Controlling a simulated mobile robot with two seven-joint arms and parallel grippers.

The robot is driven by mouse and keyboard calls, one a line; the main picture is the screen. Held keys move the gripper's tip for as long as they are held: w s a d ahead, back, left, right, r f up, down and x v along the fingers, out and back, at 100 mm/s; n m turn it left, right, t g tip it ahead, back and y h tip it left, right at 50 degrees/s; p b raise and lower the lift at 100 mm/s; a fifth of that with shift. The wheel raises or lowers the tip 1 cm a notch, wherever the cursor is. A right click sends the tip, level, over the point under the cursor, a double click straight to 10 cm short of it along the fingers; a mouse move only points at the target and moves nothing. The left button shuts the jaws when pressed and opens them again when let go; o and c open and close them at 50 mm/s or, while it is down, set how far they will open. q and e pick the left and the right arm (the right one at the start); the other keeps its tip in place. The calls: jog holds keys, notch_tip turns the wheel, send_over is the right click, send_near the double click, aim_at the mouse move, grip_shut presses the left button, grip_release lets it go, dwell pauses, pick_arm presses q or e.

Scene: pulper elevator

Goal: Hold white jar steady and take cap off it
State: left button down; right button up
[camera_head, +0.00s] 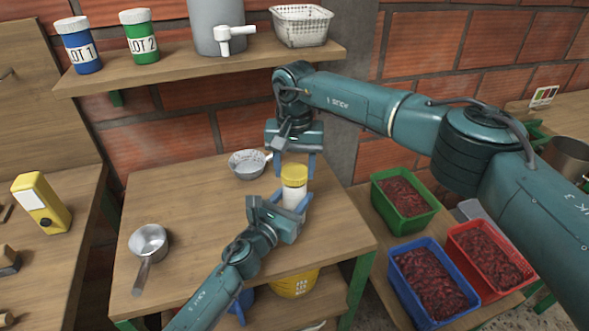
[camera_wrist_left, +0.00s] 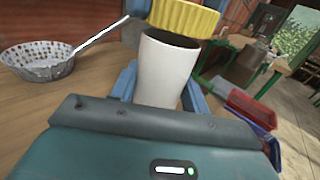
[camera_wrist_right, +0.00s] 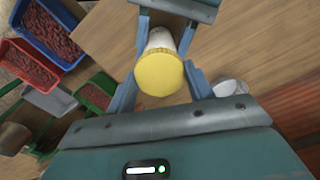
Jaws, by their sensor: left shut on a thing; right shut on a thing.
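The white jar (camera_head: 293,197) stands upright over the wooden table, and my left gripper (camera_head: 291,205) is shut around its body from the front. The ribbed yellow cap (camera_head: 294,175) is between the fingers of my right gripper (camera_head: 295,168), which comes from above and is shut on it. In the left wrist view the jar (camera_wrist_left: 165,75) shows a dark open mouth under the cap (camera_wrist_left: 185,17), so the cap sits slightly above the rim. The right wrist view shows the cap (camera_wrist_right: 160,73) from above, hiding most of the jar (camera_wrist_right: 161,40).
A perforated metal strainer (camera_head: 248,164) lies behind the jar, and a metal saucepan (camera_head: 148,243) lies at left on the table. Green (camera_head: 404,200), blue (camera_head: 433,282) and red (camera_head: 490,258) crates of red berries stand at right. A shelf (camera_head: 200,66) runs above the table.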

aim_at(295, 171)
dwell(0.3)
jog(key=shift+r, duration=2.05)
pick_arm(q)
jog(key=c, duration=0.6)
grip_release()
jog(key=shift+c, duration=0.2)
